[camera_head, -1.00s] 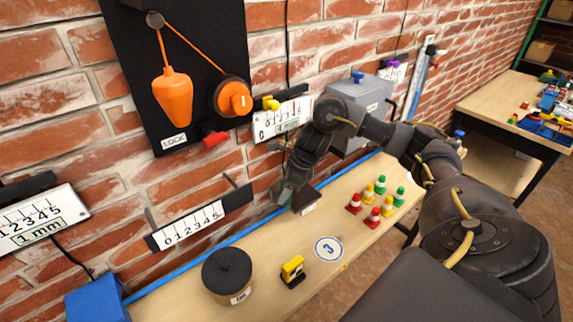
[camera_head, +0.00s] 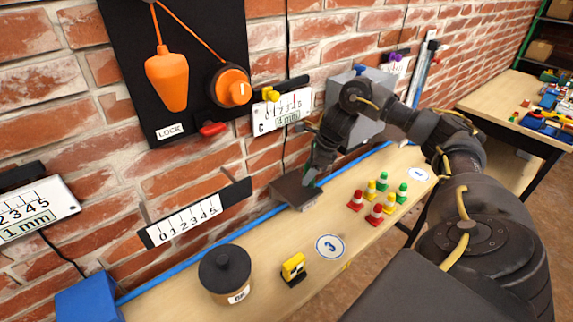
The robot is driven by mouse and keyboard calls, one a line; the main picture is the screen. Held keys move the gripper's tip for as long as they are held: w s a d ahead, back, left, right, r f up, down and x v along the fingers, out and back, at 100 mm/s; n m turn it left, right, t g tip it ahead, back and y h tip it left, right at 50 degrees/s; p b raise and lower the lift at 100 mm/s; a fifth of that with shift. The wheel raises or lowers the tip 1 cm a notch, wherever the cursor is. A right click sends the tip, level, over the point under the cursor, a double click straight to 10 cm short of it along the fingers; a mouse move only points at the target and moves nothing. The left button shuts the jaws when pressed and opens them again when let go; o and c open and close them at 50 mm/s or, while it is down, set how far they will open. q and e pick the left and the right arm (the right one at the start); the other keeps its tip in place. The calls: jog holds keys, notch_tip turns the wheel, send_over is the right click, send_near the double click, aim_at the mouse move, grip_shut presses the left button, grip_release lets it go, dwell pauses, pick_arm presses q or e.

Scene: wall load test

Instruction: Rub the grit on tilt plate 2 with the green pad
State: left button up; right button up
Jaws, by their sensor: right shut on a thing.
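A dark, flat plate (camera_head: 290,193), seemingly tilt plate 2, sits at the wall side of the bench with a small pale label on its front edge. Its number is too small to read, and I cannot make out grit on it. My right gripper (camera_head: 312,178) is at the plate's right end, pointing down. It is shut on a small greenish thing, seemingly the green pad (camera_head: 311,176), mostly hidden by the fingers. I cannot tell whether the pad touches the plate. My left gripper is not in view.
Several red, yellow and green cones (camera_head: 376,213) stand right of the plate. A dark-lidded jar (camera_head: 226,272) and a yellow block (camera_head: 293,268) stand nearer. A grey box (camera_head: 352,100) is on the wall behind my arm. Bench around the round 3 mark (camera_head: 330,247) is clear.

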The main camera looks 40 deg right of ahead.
jog(key=a+p, duration=0.1)
jog(key=a, duration=0.2)
jog(key=shift+w+a, duration=0.15)
jog(key=shift+a, duration=0.1)
jog(key=shift+w+a+p, duration=0.1)
jog(key=shift+a+p, duration=0.6)
jog(key=shift+a, duration=1.95)
notch_tip(320, 180, up, 2)
jog(key=shift+d+r+p, duration=0.15)
jog(key=shift+r+p, duration=0.05)
jog(key=shift+p, duration=0.5)
notch_tip(320, 180, up, 6)
jog(key=p, duration=0.4)
jog(key=shift+f, duration=0.2)
